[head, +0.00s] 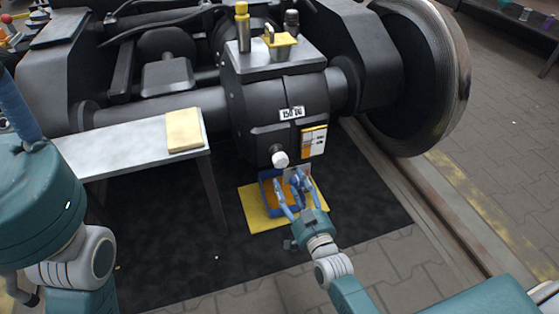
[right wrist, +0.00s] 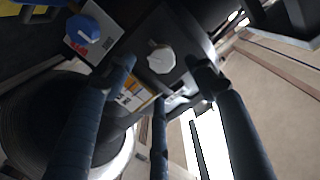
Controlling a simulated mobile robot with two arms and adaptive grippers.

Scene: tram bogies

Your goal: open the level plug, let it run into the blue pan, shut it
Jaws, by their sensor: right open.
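The level plug is a white knob (head: 280,159) low on the dark gear case (head: 285,115). In the right wrist view the white knob (right wrist: 161,58) lies beyond the fingertips, apart from them. My right gripper (head: 288,184) is open and empty, just below the plug and over the blue pan (head: 265,196). The pan stands on a yellow mat (head: 262,220), partly hidden by the fingers. My left gripper (head: 18,110) is cut off at the left edge; only one blue finger shows clearly. No running oil is visible.
A blue knob (right wrist: 82,30) on a pale plate shows in the right wrist view. An orange-white label (head: 313,141) is right of the plug. A side table (head: 130,150) with a yellow cloth (head: 184,130) stands left. The wheel (head: 425,75) is right.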

